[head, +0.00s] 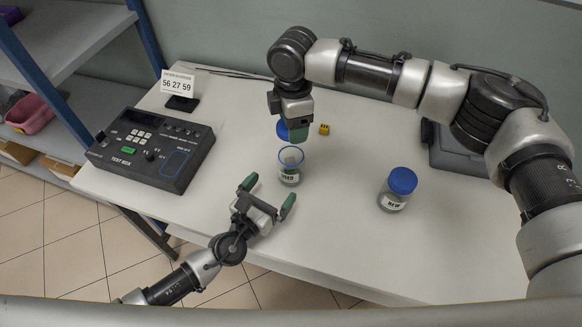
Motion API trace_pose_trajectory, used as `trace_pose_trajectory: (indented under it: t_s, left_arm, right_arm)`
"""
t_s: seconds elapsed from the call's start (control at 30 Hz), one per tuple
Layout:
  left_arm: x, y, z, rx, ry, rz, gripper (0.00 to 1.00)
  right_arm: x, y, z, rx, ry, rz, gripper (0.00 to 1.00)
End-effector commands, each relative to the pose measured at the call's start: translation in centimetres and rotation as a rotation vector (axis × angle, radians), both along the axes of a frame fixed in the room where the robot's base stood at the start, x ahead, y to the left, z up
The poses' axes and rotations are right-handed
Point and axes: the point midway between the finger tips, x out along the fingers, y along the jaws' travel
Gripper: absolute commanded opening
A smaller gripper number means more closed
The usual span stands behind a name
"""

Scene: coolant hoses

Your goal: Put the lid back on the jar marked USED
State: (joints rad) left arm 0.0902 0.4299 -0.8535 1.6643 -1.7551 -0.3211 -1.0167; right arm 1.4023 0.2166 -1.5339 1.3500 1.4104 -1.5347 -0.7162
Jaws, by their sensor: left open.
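The jar marked USED (289,177) stands upright and open on the table, with its label facing me and something pale inside. A blue lid (282,131) shows just behind the jar, partly hidden by my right gripper; I cannot tell whether the two touch. My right gripper (298,137) points down just above and behind the jar's mouth. It is seen side-on, so its jaw gap is hidden. My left gripper (268,193) is open and empty, in front of the USED jar and a little to the left.
A jar marked NEW (393,199) with a blue lid on stands to the right. A black test box (150,150) is at the left, with a number card (178,83) behind it. A small yellow block (324,129) lies behind the USED jar. The front right of the table is clear.

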Motion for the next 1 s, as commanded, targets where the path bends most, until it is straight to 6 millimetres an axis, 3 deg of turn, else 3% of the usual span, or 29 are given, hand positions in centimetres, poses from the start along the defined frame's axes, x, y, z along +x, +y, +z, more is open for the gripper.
trace_pose_trajectory:
  t_s: [0.2, 0.43, 0.9, 1.0]
  left_arm:
    - [3.9, -2.3, 0.1, -0.001, -0.002, 0.001, 1.0]
    - [6.7, -4.1, 0.1, -0.002, 0.0, 0.001, 1.0]
    - [7.7, -4.7, 0.0, -0.002, 0.001, 0.001, 1.0]
    - [7.7, -4.7, 0.0, -0.002, 0.001, 0.001, 0.88]
  right_arm:
    - [0.0, 0.0, 0.0, 0.0, 0.0, 0.0, 0.43]
    - [0.0, 0.0, 0.0, 0.0, 0.0, 0.0, 0.43]
    - [0.0, 0.0, 0.0, 0.0, 0.0, 0.0, 0.43]
    - [0.0, 0.0, 0.0, 0.0, 0.0, 0.0, 0.43]
